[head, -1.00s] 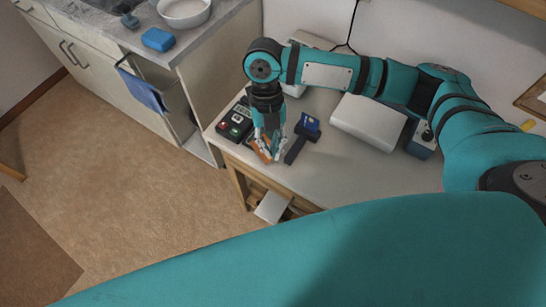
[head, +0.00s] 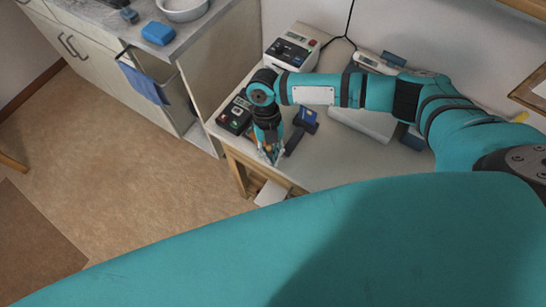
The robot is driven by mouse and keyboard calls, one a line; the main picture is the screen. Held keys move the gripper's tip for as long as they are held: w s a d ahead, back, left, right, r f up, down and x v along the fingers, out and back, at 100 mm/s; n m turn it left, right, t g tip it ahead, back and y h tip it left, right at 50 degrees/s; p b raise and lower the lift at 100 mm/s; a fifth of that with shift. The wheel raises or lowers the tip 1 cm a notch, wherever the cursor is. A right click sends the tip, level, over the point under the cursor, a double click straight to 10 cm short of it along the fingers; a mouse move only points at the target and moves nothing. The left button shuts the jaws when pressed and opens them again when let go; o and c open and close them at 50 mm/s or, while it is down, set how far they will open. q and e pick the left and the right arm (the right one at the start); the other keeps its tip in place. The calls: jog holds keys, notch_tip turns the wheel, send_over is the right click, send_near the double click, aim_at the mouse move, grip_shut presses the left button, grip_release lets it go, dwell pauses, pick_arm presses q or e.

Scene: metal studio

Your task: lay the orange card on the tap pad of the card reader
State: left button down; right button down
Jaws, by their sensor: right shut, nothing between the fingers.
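My right gripper (head: 272,158) points down over the front edge of the table, and its fingers are shut with nothing held between them. A small patch of orange, probably the orange card (head: 267,148), shows among the fingers; most of it is hidden, and I cannot tell exactly how it lies. A dark keypad terminal, probably the card reader (head: 235,115), lies on the table just left of the gripper. Its tap pad cannot be made out. My left gripper is not in view.
A dark stand with a blue card (head: 306,119) is just right of the gripper. A flat grey box (head: 366,121) lies partly under my right arm. The table (head: 325,165) has free room at front right.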

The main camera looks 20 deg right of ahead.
dwell(0.3)
jog(key=shift+w+d+f+b, duration=0.1)
jog(key=shift+w+f+b, duration=0.1)
jog(key=shift+w+b, duration=0.6)
jog(key=shift+w+r, duration=0.1)
jog(key=shift+w, duration=0.3)
jog(key=shift+r, duration=0.1)
